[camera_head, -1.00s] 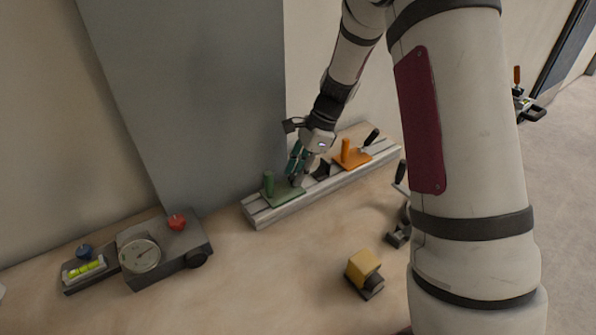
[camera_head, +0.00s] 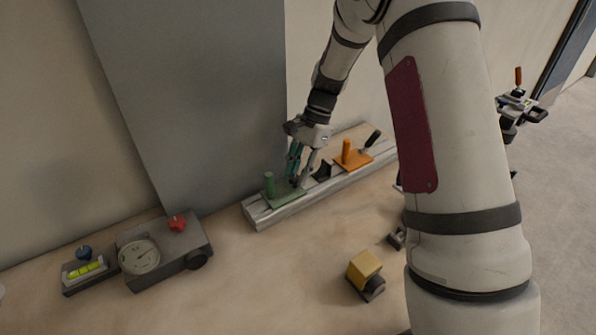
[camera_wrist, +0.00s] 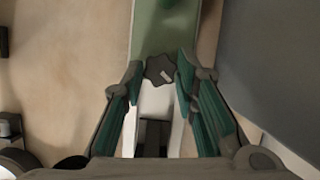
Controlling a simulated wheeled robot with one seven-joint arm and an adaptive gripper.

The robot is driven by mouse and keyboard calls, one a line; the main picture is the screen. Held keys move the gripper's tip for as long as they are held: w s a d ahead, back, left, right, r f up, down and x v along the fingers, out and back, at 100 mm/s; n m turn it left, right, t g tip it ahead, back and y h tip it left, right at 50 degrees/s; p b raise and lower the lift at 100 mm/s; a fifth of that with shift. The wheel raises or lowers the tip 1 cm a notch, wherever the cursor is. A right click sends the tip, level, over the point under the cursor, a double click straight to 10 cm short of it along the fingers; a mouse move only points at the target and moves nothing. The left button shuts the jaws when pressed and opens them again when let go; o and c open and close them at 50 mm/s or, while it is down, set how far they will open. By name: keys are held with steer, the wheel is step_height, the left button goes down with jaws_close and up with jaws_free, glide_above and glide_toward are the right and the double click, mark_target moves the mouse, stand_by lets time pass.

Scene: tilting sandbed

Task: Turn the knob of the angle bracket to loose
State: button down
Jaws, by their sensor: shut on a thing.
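The green angle bracket (camera_head: 287,199) sits on the left end of a grey slotted rail, with a green post (camera_head: 269,184) standing on it. In the wrist view its green plate (camera_wrist: 163,30) reaches from the top down to a dark lobed knob (camera_wrist: 160,69) with a pale mark. My gripper (camera_head: 297,181) points down at the bracket's right side. In the wrist view its green-padded fingers (camera_wrist: 160,72) lie on either side of the knob and are shut on it. In the head view the fingers hide the knob.
An orange bracket (camera_head: 353,161) and a black lever (camera_head: 372,139) stand farther right on the rail (camera_head: 318,194). A grey box with a dial (camera_head: 139,257) and red knob is at left. A yellow block (camera_head: 364,266) lies in front. A grey panel (camera_head: 190,100) stands behind.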

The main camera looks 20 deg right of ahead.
steer(key=c, duration=1.2)
jaws_free()
steer(key=shift+c, duration=0.2)
steer(key=shift+r, duration=0.1)
steer(key=v, duration=1.1)
steer(key=shift+r, duration=0.35)
steer(key=shift+d, duration=0.15)
